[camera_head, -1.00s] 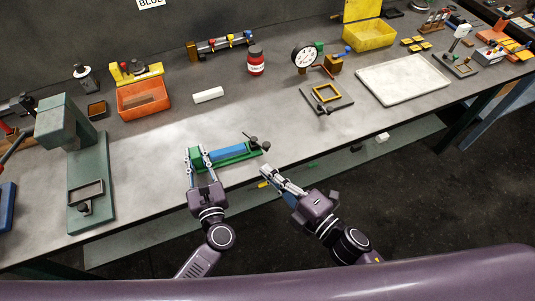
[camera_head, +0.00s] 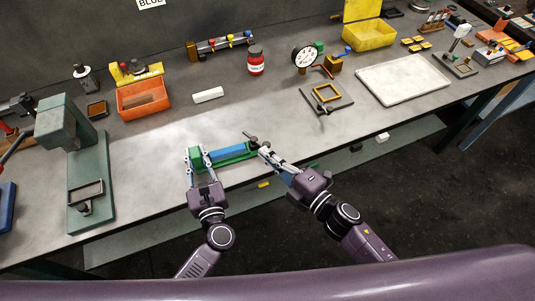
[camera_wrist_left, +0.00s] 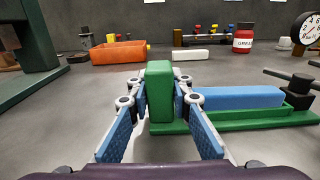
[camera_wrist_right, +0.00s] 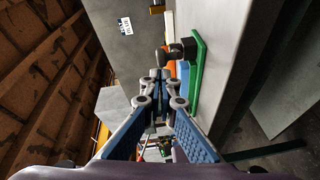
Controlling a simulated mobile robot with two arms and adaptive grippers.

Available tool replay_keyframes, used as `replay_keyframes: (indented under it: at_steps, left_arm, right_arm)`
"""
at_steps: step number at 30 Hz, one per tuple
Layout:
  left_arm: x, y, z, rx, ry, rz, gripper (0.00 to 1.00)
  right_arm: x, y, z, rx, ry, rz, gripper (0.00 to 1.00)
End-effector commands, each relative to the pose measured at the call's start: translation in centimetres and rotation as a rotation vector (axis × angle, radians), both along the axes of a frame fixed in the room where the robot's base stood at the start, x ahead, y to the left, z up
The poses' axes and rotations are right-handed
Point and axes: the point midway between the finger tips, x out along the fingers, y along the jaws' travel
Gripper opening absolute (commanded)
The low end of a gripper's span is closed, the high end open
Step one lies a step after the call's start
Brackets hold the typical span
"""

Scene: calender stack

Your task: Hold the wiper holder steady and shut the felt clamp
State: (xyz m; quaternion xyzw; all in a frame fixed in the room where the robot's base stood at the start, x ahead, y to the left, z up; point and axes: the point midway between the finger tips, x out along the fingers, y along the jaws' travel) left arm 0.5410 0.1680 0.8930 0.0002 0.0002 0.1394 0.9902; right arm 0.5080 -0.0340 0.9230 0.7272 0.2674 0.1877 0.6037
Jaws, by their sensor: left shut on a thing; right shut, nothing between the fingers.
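The green wiper holder (camera_head: 232,157) lies on the bench near its front edge, with a blue felt strip (camera_head: 228,152) along it. It also shows in the left wrist view (camera_wrist_left: 240,121). My left gripper (camera_head: 197,150) is shut on the upright green end block (camera_wrist_left: 160,92) of the holder. The dark clamp with its lever (camera_head: 255,139) stands at the holder's right end. My right gripper (camera_head: 263,151) is shut and empty, with its tips close to the clamp. In the right wrist view the clamp (camera_wrist_right: 182,50) is beyond the fingertips; I cannot tell if they touch.
A white block (camera_head: 208,95), an orange bin (camera_head: 144,98) and a red jar (camera_head: 256,62) stand behind the holder. A green press (camera_head: 90,180) stands at left. A small framed fixture (camera_head: 327,95) and a pale tray (camera_head: 403,80) are at right. Bench between is clear.

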Motion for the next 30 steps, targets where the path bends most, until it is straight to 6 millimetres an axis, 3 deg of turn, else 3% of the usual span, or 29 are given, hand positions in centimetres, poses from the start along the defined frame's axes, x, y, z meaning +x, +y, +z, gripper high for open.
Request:
replay_keyframes:
  at_steps: [30]
  left_arm:
    - [0.0, 0.0, 0.0, 0.000, 0.000, 0.001, 0.00]
  right_arm:
    - [1.4, -1.9, 0.0, -0.006, -0.004, 0.241, 0.00]
